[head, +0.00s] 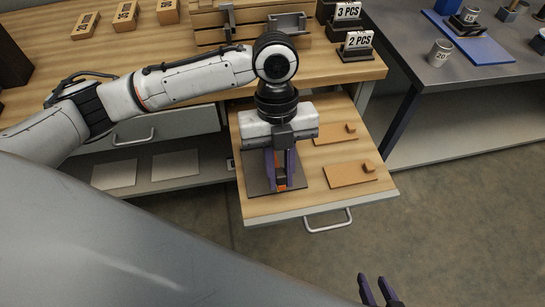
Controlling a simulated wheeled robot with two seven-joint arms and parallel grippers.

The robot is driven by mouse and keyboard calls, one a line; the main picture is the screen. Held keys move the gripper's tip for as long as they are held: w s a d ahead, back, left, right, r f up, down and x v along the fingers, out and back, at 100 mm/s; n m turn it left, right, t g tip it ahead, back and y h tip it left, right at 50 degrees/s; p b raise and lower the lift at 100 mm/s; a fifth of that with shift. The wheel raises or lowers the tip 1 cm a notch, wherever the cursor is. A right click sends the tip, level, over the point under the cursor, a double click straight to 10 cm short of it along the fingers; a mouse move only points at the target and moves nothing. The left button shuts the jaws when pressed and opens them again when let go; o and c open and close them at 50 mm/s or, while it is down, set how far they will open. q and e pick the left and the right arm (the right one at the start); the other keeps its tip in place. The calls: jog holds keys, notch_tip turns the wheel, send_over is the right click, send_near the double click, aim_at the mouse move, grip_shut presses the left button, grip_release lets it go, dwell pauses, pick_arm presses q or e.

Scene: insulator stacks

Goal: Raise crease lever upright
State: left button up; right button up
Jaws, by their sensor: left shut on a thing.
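A dark flat plate (257,186) lies on the left part of the pulled-out wooden drawer top. A small orange-red part (281,186), which seems to be the crease lever's end, shows low between the purple fingers of my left gripper (281,178). My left gripper points down over the plate and is shut on this part. The gripper body and wrist hide most of the lever, so its tilt cannot be told. My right gripper (377,289) shows only its purple fingertips at the bottom edge, apart and empty, away from the drawer.
Two tan boards (348,174) with small blocks lie right of the plate. The drawer handle (328,221) sticks out in front. A grey table (410,40) stands right. The floor at right is clear.

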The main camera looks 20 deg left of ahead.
pick_arm(q)
jog(key=shift+p+v, duration=1.05)
jog(key=shift+v, duration=0.05)
jog(key=shift+w+a+r, duration=0.15)
jog(key=shift+w+a, duration=0.05)
jog(key=shift+w, duration=0.1)
jog(key=shift+w+a+r+p, duration=0.2)
jog(key=shift+w+r+p, duration=0.1)
jog(key=shift+r+p, duration=0.3)
jog(key=shift+w+a+r+p, duration=0.2)
jog(key=shift+w+r+p, duration=0.1)
jog(key=shift+r+p, duration=0.3)
jog(key=shift+f, duration=0.1)
